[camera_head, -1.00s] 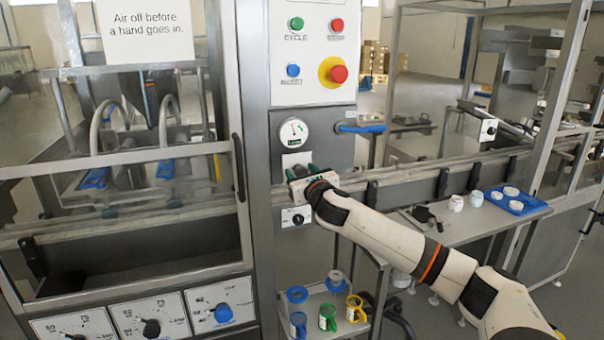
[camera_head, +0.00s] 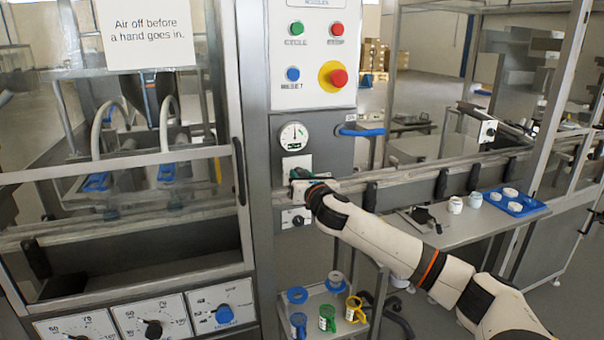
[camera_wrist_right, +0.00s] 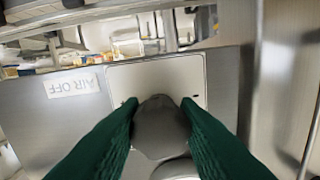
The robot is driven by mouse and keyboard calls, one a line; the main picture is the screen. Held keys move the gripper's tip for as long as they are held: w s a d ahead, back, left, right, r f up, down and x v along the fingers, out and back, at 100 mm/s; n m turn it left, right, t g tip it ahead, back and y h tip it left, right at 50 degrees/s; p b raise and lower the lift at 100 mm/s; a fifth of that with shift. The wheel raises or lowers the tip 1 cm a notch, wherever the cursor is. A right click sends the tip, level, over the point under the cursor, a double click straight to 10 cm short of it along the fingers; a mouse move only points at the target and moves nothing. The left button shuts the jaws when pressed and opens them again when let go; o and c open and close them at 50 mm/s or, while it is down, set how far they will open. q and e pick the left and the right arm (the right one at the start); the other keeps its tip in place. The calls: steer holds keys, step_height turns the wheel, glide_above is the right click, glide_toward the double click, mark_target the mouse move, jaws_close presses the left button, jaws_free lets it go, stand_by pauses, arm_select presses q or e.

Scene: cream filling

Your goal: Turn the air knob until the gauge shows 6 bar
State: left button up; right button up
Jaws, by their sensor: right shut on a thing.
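The round white air gauge (camera_head: 293,136) is on the machine's grey column in the head view. Its needle points about straight up; the numbers are too small to read. My right gripper (camera_head: 302,176) is in front of the column just below the gauge. In the right wrist view its green fingers (camera_wrist_right: 160,112) are shut on the dark grey air knob (camera_wrist_right: 160,125), one finger on each side. A pale plate (camera_wrist_right: 190,75) lies behind the knob. In the head view the gripper mostly hides the knob. My left gripper is not in view.
A panel with green, red and blue buttons and a red stop button (camera_head: 339,78) is above the gauge. A blue-handled lever (camera_head: 362,132) sticks out right of it. A small dial (camera_head: 297,218) is just below my gripper. A glazed guard door (camera_head: 130,200) stands left.

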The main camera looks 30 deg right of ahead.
steer(key=m+p, duration=0.1)
steer(key=m, duration=0.3)
steer(key=shift+r+m+p, duration=0.1)
steer(key=shift+m+p, duration=0.2)
steer(key=m+p, duration=0.1)
steer(key=m, duration=0.3)
steer(key=shift+m, duration=0.3)
steer(key=m+p, duration=0.1)
steer(key=m, duration=0.4)
steer(key=shift+m, duration=0.3)
steer(key=m, duration=0.4)
steer(key=shift+p, duration=0.3)
steer(key=shift+m, duration=0.4)
steer(key=o, duration=1)
